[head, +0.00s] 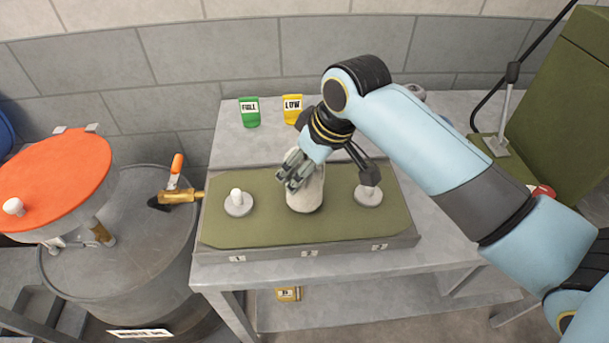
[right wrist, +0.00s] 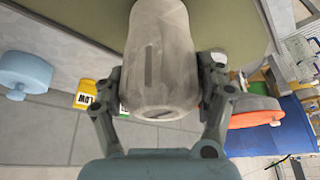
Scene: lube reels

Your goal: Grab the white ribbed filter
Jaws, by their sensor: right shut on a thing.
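The white ribbed filter (head: 306,193) stands upright on the green-topped tray (head: 262,226), at the middle position between two grey discs with knobs. In the right wrist view the filter (right wrist: 160,60) fills the space between the two fingers. My right gripper (head: 297,172) reaches down from the upper right and is shut on the upper part of the filter. In the right wrist view a finger of the gripper (right wrist: 160,90) presses on each side of it. The filter's far side is hidden. My left gripper is not in view.
Knobbed discs stand left (head: 238,204) and right (head: 368,193) of the filter. A green FULL card (head: 249,112) and a yellow LOW card (head: 293,109) stand behind. A grey drum (head: 120,265) with an orange-lidded pot (head: 52,182) is at left. A green cabinet (head: 567,100) is at right.

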